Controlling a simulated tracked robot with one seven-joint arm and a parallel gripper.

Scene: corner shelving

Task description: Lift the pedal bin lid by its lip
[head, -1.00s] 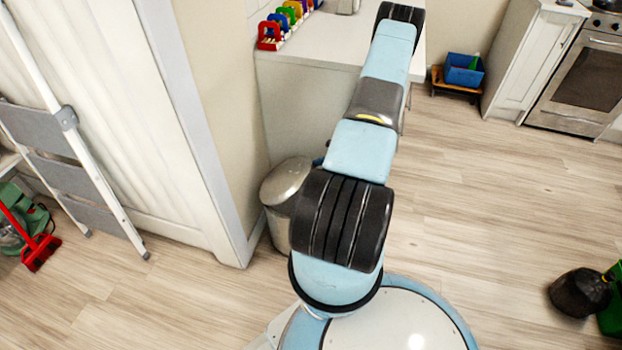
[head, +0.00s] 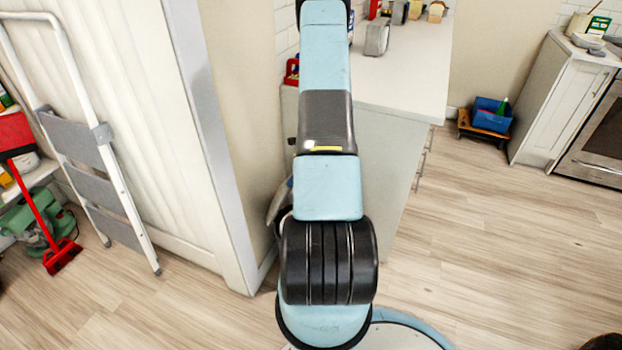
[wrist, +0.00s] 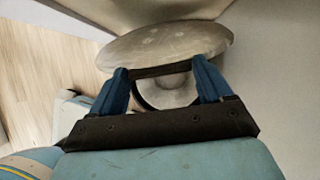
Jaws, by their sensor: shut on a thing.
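The pedal bin's metal lid (wrist: 165,42) is a grey disc in the upper middle of the wrist view. My gripper (wrist: 162,71) has its two blue fingers at the lid's near edge, shut on the lip, a dark strip between the fingertips. Below the lid, a rounded part of the bin (wrist: 170,90) with a dark curved rim shows between the fingers. The lid looks tilted relative to this part; how far is unclear. In the head view, only a grey sliver of the bin (head: 279,203) shows left of my arm, which hides the rest and my gripper.
A wall end (head: 235,130) stands close left of the bin, and a white counter (head: 405,85) behind it. A stepladder (head: 95,150) and a red broom (head: 60,255) are at the left. A blue box (head: 490,112) sits near the cabinets. Open wooden floor (head: 490,240) lies to the right.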

